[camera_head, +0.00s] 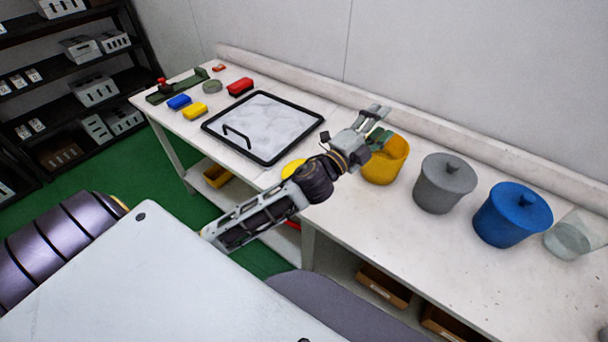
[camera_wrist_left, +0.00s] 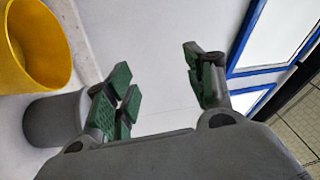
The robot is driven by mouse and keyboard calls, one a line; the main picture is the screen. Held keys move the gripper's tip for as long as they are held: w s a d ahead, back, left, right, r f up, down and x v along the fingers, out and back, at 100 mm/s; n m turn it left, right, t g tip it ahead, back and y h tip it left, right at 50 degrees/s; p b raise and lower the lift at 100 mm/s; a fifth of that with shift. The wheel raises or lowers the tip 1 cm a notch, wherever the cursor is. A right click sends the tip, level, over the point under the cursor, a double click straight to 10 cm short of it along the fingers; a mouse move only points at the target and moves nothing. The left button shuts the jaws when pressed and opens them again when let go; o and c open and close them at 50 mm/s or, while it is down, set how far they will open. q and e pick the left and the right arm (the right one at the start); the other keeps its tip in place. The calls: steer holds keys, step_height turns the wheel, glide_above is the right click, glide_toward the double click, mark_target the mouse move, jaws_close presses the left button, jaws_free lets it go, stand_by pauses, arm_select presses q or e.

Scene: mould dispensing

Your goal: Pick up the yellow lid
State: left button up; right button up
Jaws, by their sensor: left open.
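A yellow rounded piece (camera_head: 293,168), likely the yellow lid, lies on the table near its front edge, partly hidden behind my left arm. The yellow bucket (camera_head: 385,172) stands open with no lid on it. It also shows at the upper left of the left wrist view (camera_wrist_left: 42,45). My left gripper (camera_head: 380,126) is open and overlaps the bucket's back-left rim in the head view. In the left wrist view the green fingertips (camera_wrist_left: 162,80) are spread apart with nothing between them; the bucket is outside them. The lid cannot be made out there. My right gripper is not in view.
A grey lidded bucket (camera_head: 445,186), a blue lidded bucket (camera_head: 512,216) and a clear container (camera_head: 567,241) stand to the right. A black-framed tray (camera_head: 263,160) lies left of the gripper. Red, blue and yellow blocks lie farther left. A wall runs behind the table.

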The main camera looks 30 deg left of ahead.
arm_select(q)
steer(key=d+r+m+g+h, duration=0.2)
steer(key=d+r+m+h, duration=0.2)
steer(key=d+m+h, duration=0.35)
steer(key=s+d+f+m+g+h, duration=0.2)
steer(key=m+g, duration=0.4)
steer(key=m, duration=0.3)
steer(key=s+d+f+m+g+h, duration=0.1)
steer(key=s+f+m+g+h, duration=0.15)
steer(key=m+g, duration=0.5)
steer(key=a+f+m+g+y, duration=0.2)
steer(key=a+f+m+y, duration=0.5)
steer(key=a+f, duration=0.2)
steer(key=w+a+f+m+g+y, duration=0.1)
steer(key=a+y, duration=0.8)
steer(key=a, duration=1.3)
steer(key=shift+w+a+f+g, duration=0.15)
steer(key=shift+f+g, duration=0.05)
steer(key=shift+g, duration=0.25)
